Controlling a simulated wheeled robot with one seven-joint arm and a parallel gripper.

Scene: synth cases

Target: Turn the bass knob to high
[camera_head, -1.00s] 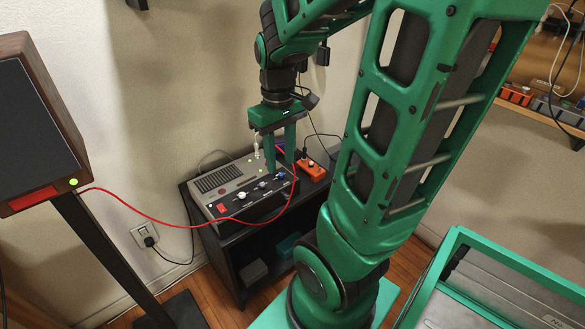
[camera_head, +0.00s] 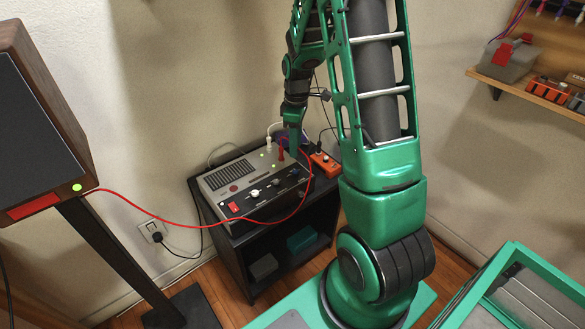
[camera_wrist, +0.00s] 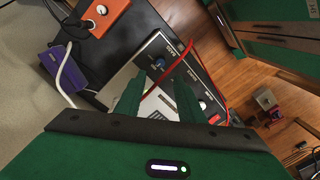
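The amplifier (camera_head: 243,186) is a grey box with a dark front panel, on a small black stand. Its panel has a red switch (camera_head: 233,207), a white knob (camera_head: 254,192) and a blue knob (camera_head: 275,182); I cannot read for sure which is bass. My gripper (camera_head: 292,150) is above the amplifier's back right part, seen edge-on. In the wrist view my gripper (camera_wrist: 160,76) points at the amplifier, its two fingers apart with nothing between them. The blue knob (camera_wrist: 160,63) shows beyond the fingertips, and the white knob (camera_wrist: 202,104) to the right of the right finger.
A red cable (camera_head: 160,220) crosses the panel's right end to the speaker (camera_head: 40,130). An orange box (camera_head: 324,163) sits right of the amplifier.

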